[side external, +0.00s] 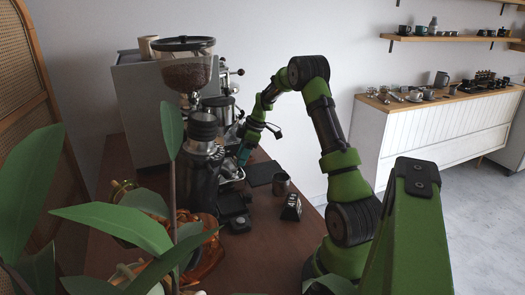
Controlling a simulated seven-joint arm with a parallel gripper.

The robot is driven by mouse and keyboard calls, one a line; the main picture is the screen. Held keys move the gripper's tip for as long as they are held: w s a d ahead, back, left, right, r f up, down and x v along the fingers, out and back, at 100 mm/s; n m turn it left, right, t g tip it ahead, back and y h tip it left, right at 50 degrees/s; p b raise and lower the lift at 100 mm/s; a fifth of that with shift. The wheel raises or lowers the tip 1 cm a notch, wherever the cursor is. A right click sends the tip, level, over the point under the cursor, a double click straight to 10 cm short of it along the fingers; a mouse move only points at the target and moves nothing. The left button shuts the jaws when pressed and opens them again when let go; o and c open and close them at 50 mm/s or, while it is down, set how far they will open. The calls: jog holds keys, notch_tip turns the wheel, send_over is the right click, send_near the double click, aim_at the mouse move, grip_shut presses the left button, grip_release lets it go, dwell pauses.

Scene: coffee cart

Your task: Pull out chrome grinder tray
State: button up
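The coffee grinder (202,128) stands on the brown counter, with a clear hopper of beans on top and a dark body below. A small shiny chrome tray (233,174) shows at the right side of its lower body, partly hidden. My gripper (243,157) reaches down from the right, its fingers just above or at the tray. The gripper is small here, and I cannot tell whether it touches the tray or whether its fingers are open or shut.
A grey espresso machine (140,107) stands behind the grinder. A plant (130,225) and an orange glass object (207,262) fill the left foreground.

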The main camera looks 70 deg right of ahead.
grip_shut()
jog(key=shift+s+d+r, duration=0.1)
jog(key=shift+s+d, duration=2.35)
jog(key=shift+d, duration=0.15)
jog(key=shift+o, duration=0.7)
grip_release()
jog(key=shift+a, duration=0.1)
jog(key=v, duration=1.7)
